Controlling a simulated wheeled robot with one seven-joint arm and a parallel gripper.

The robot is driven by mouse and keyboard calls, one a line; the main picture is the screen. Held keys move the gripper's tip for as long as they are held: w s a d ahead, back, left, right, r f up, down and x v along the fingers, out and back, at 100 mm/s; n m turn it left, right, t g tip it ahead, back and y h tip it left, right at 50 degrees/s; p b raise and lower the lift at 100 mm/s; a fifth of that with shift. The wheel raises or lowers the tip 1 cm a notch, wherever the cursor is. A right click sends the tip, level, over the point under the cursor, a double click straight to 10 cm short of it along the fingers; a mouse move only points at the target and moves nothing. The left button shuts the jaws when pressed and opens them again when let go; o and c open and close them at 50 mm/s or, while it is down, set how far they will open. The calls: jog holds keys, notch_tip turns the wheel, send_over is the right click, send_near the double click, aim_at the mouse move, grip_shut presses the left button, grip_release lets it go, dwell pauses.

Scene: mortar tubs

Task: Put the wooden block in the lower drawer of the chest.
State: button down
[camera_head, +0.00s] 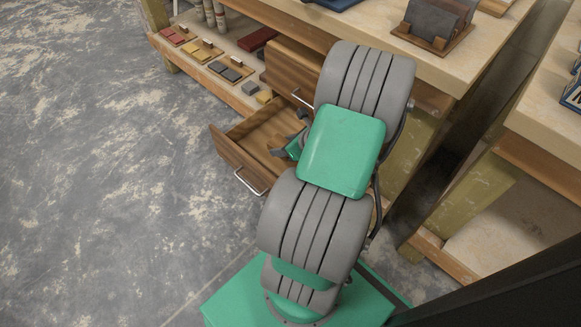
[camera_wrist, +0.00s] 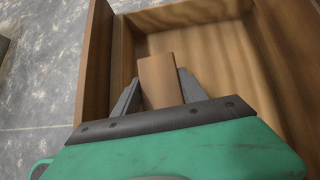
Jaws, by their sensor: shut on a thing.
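The chest (camera_head: 291,72) stands under the workbench. Its lower drawer (camera_head: 234,157) is pulled open, with a metal handle on its front; the drawer also shows in the wrist view (camera_wrist: 98,60). My gripper (camera_head: 285,150) is over the open drawer, partly hidden by my arm in the head view. In the wrist view my gripper (camera_wrist: 158,88) is shut on the wooden block (camera_wrist: 160,78), a light brown piece between the two grey fingers. The block is seen against the drawer's inside; I cannot tell if it touches the drawer floor. The head view does not show the block clearly.
A low shelf (camera_head: 190,62) at upper left holds several small coloured blocks on trays. The workbench top (camera_head: 350,35) carries a wooden holder (camera_head: 432,38) with dark plates. Another bench (camera_head: 535,110) stands at right. The grey floor (camera_head: 90,180) at left is clear.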

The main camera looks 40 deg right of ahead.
notch_tip(320, 180, down, 9)
jog(key=b, duration=0.4)
jog(key=shift+f, duration=0.15)
jog(key=c, duration=0.6)
grip_release()
jog(key=shift+c, duration=0.2)
jog(key=shift+r, duration=0.3)
jog(key=p+v, duration=0.6)
jog(key=v, duration=0.6)
jog(key=shift+f, duration=0.15)
